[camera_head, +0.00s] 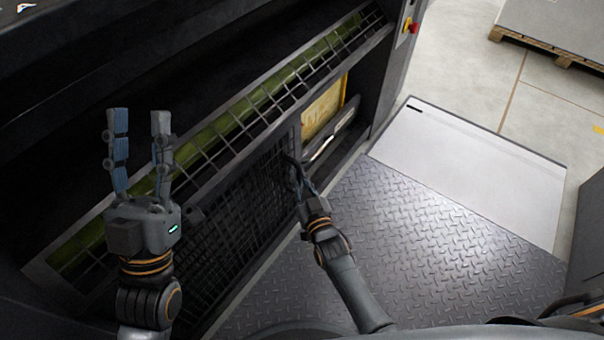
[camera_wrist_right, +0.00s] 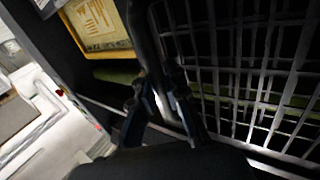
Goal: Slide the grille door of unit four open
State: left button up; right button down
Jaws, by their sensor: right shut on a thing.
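The dark grille door (camera_head: 235,225) stands upright in the lower front of the machine. In the right wrist view its wire mesh (camera_wrist_right: 245,60) fills the right side, with a dark upright edge bar (camera_wrist_right: 146,42) along it. My right gripper (camera_head: 293,170) is at the door's right edge. In the wrist view its fingers (camera_wrist_right: 157,92) are shut on that edge bar; they partly hide the grip. Right of the door is an uncovered gap with a yellow panel (camera_head: 323,108). My left gripper (camera_head: 138,115) is open and empty, raised in front of the machine at left.
A slanted mesh guard (camera_head: 245,122) with green behind it runs above the door. A red knob (camera_head: 414,28) is on the machine's right end. A treadplate step (camera_head: 400,235) and pale platform (camera_head: 465,165) lie in front. A pallet (camera_head: 545,48) stands at upper right.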

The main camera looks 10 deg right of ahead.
jog(key=shift+s+d+f, duration=0.1)
jog(key=shift+d+f, duration=0.05)
jog(key=shift+f, duration=0.05)
jog(key=c, duration=1.4)
grip_release()
jog(key=shift+o, duration=0.2)
jog(key=shift+r, duration=0.1)
jog(key=s+d, duration=0.2)
jog(key=s, duration=0.9)
jog(key=shift+s, duration=0.35)
jog(key=shift+d, duration=0.15)
